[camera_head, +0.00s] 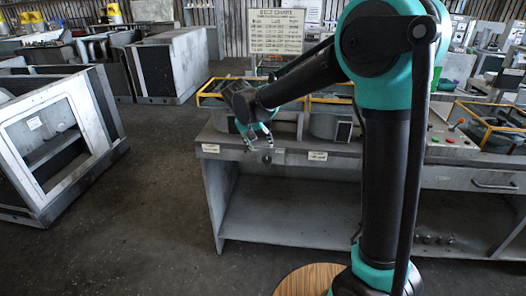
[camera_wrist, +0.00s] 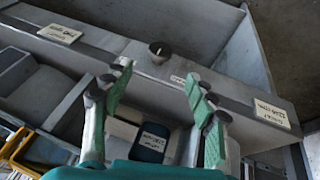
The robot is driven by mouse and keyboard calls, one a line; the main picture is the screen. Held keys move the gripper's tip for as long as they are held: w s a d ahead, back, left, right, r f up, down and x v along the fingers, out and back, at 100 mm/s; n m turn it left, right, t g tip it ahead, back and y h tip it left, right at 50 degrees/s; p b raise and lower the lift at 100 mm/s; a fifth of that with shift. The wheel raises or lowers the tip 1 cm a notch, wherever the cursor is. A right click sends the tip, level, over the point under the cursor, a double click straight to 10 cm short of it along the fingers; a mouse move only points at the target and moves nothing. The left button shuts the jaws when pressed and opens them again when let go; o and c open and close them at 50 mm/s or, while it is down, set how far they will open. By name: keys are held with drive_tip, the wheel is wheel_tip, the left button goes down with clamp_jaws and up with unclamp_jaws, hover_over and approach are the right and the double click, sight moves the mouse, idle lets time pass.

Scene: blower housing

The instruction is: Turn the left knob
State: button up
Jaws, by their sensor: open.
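A small dark round knob (camera_head: 267,158) sits on the front edge panel of the grey bench (camera_head: 290,197). In the wrist view the knob (camera_wrist: 160,50) shows beyond the fingertips, in line with the gap between them. My gripper (camera_head: 259,141) hangs over the bench's front edge, just above the knob in the head view. In the wrist view its green-padded fingers (camera_wrist: 158,76) are spread apart with nothing between them. The knob appears apart from the fingers; the exact distance is unclear.
White labels (camera_head: 210,148) and (camera_head: 317,156) flank the knob on the panel. Yellow-railed trays (camera_head: 225,95) and a grey housing (camera_head: 328,121) stand on the bench. A control box with red knobs (camera_head: 450,140) is at right. The floor (camera_head: 150,200) at left is clear.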

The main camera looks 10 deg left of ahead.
drive_tip(key=shift+v, duration=1.15)
drive_tip(key=s+d+f+y, duration=0.15)
drive_tip(key=s+d, duration=0.25)
drive_tip(key=d, duration=0.4)
drive_tip(key=s+d+f, duration=0.3)
drive_tip(key=s+d, duration=0.1)
drive_tip(key=d, duration=0.4)
drive_tip(key=s+d+f, duration=0.3)
drive_tip(key=s+d, duration=0.2)
drive_tip(key=d, duration=0.2)
drive_tip(key=s+d+f+y, duration=0.1)
drive_tip(key=s+d+f, duration=0.4)
drive_tip(key=s, duration=0.5)
drive_tip(key=shift+d+f, duration=0.25)
drive_tip(key=shift+d, duration=0.3)
